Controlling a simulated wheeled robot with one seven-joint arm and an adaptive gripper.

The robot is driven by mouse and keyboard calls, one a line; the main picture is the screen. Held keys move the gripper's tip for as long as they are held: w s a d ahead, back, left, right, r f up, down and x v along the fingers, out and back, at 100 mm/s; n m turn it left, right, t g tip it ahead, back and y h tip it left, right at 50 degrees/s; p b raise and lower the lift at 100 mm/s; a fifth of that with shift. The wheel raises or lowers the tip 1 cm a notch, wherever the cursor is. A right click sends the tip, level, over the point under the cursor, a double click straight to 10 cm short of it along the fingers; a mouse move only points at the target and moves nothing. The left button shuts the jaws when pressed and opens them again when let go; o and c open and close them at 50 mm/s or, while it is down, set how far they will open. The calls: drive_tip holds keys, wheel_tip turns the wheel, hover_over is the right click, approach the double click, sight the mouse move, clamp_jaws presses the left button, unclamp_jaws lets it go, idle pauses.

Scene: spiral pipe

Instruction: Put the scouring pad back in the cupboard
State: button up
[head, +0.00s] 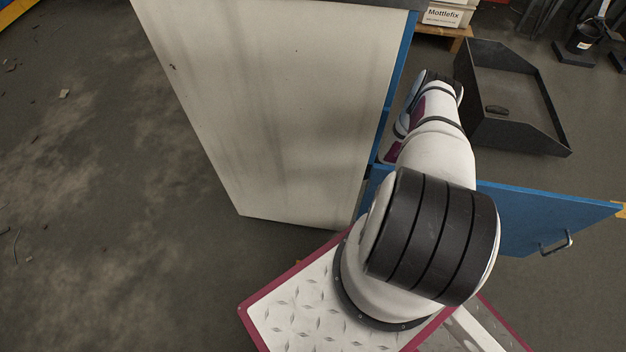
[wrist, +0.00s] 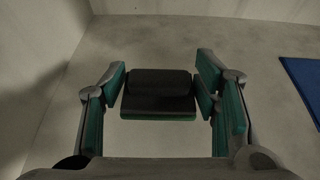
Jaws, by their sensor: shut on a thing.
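The scouring pad (wrist: 158,103) is a dark block with a green lower edge in the wrist view. It sits between the two teal-lined fingers of my gripper (wrist: 160,88), which is shut on it. The cupboard (head: 280,100) stands in the middle of the head view, with a pale side panel and blue front edge. Its blue door (head: 545,215) with a metal handle stands open to the right. My arm reaches along the cupboard's front; my gripper and the pad are hidden in the head view.
A black open-fronted bin (head: 505,130) with a small dark object (head: 496,110) inside lies beyond the door. A box marked Mottlefix (head: 447,14) stands on a wooden support at the back. Floor to the left is mostly clear. Pale grey surfaces surround my gripper in the wrist view.

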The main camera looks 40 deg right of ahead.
drive_tip(key=shift+f+b, duration=0.65)
drive_tip(key=shift+f, duration=0.85)
drive_tip(key=shift+f, duration=0.15)
drive_tip(key=o, duration=1.2)
drive_tip(key=shift+o, duration=0.2)
drive_tip(key=p+v, duration=0.3)
drive_tip(key=v, duration=0.9)
